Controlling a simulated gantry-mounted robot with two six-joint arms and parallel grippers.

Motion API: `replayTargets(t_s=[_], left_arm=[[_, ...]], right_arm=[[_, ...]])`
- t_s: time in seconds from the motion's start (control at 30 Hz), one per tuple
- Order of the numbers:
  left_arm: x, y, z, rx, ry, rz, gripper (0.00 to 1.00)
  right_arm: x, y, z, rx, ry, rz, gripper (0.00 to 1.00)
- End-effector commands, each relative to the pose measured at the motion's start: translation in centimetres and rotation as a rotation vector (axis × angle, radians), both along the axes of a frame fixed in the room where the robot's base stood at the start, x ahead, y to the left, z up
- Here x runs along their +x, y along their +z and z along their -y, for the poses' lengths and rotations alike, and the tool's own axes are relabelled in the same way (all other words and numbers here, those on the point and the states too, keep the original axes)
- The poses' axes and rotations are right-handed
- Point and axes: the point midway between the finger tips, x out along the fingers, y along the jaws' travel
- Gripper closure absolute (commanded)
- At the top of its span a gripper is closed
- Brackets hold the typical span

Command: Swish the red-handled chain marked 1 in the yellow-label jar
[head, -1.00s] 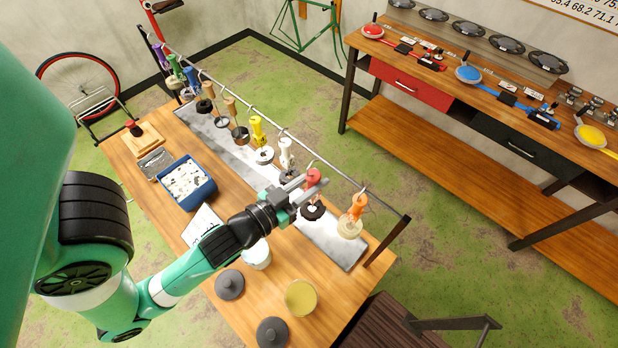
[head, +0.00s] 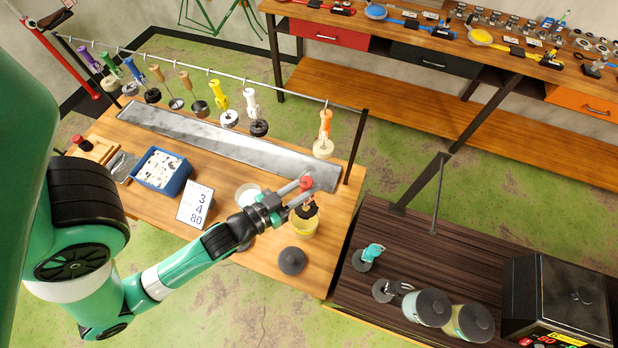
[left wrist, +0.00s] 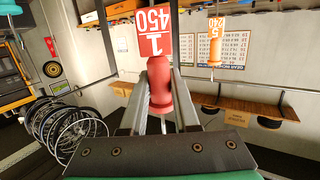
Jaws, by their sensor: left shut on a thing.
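My left gripper (head: 304,188) is shut on the red handle (head: 306,183) of a chain. In the left wrist view the red handle (left wrist: 160,86) stands between the fingers, with a tag (left wrist: 153,32) marked 1 and 450. The dark chain coil (head: 306,209) hangs below the handle, at the mouth of the yellow jar (head: 301,230). I cannot tell whether it is above the rim or slightly inside. The jar is open; its label cannot be made out. My right gripper is not in view.
A white jar (head: 247,194) stands beside my left forearm. A grey lid (head: 292,261) lies in front of the yellow jar. Several handled chains hang on the rail (head: 285,92), the orange one (head: 325,124) nearest. A blue bin (head: 163,172) and number card (head: 195,204) stand left.

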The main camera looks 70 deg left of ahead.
Motion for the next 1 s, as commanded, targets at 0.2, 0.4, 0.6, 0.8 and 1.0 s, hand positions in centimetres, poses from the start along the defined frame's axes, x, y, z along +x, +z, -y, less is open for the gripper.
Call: replayTargets(t_s=[0.2, 0.4, 0.6, 0.8, 1.0], left_arm=[[-0.5, 0.0, -0.2, 0.003, 0.012, 0.004, 1.00], [-0.6, -0.1, -0.3, 0.002, 0.016, 0.006, 1.00], [-0.6, -1.1, -0.3, 0.002, 0.016, 0.005, 1.00], [-0.6, -3.3, -0.3, 0.003, 0.016, 0.004, 1.00], [-0.6, -2.8, -0.3, 0.002, 0.016, 0.005, 1.00]], right_arm=[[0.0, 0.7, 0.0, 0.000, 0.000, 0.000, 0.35], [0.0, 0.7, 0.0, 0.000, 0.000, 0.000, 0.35], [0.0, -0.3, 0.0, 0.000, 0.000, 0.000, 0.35], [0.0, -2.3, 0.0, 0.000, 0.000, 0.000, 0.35], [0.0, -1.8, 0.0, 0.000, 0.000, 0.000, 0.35]])
